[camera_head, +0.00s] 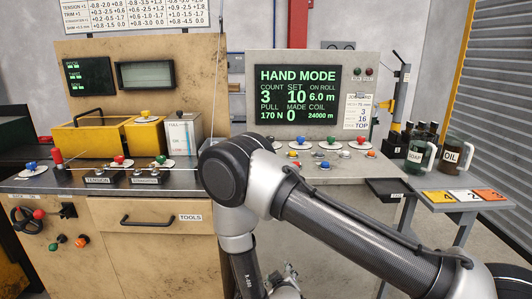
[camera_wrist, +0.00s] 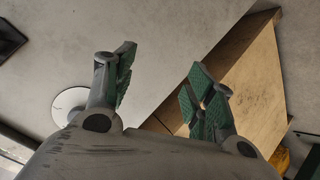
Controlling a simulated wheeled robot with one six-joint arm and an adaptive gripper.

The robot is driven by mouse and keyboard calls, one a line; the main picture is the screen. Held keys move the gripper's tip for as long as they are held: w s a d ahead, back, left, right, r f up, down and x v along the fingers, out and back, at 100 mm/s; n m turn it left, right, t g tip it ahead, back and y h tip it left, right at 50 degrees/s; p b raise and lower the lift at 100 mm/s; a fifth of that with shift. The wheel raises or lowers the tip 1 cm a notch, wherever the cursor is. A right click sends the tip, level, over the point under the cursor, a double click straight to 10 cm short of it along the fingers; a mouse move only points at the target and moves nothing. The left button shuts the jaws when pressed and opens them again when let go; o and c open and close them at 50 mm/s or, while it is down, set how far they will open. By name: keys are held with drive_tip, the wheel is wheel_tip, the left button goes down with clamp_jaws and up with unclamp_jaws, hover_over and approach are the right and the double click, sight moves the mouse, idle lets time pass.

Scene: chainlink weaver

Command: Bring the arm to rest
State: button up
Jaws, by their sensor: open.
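My gripper (camera_wrist: 160,85) is open in the wrist view, its two green-padded fingers spread apart with nothing between them. Behind the fingers are a pale grey surface and a tan panel (camera_wrist: 255,85). In the head view my arm reaches in from the lower right, bends at an elbow in front of the machine's counter and drops down. The gripper itself is mostly hidden there at the bottom edge; only part of the wrist shows.
The machine has a display (camera_head: 297,95) reading HAND MODE and coloured buttons below it. A TOOLS drawer (camera_head: 150,245) is closed at left. A side shelf (camera_head: 440,200) at right holds SOAP (camera_head: 415,158) and OIL (camera_head: 452,158) jugs and dark bottles (camera_head: 420,133). A thin upright rod stands near my elbow.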

drive_tip(key=s+a+m+g, duration=0.1)
drive_tip(key=s+a+g, duration=0.1)
drive_tip(key=s+g, duration=0.6)
drive_tip(key=s+d+r+m, duration=0.2)
drive_tip(key=s+d+r, duration=0.2)
drive_tip(key=d+r, duration=0.7)
drive_tip(key=s+d+r+m, duration=0.2)
drive_tip(key=s+d+r, duration=0.3)
drive_tip(key=d+r, duration=0.6)
drive_tip(key=s+d+r+m, duration=0.2)
drive_tip(key=s+d+r, duration=0.3)
drive_tip(key=d+r, duration=0.6)
wheel_tip(320, 180, up, 12)
drive_tip(key=shift+f+t, duration=0.2)
drive_tip(key=shift+t, duration=0.1)
drive_tip(key=shift+d, duration=0.1)
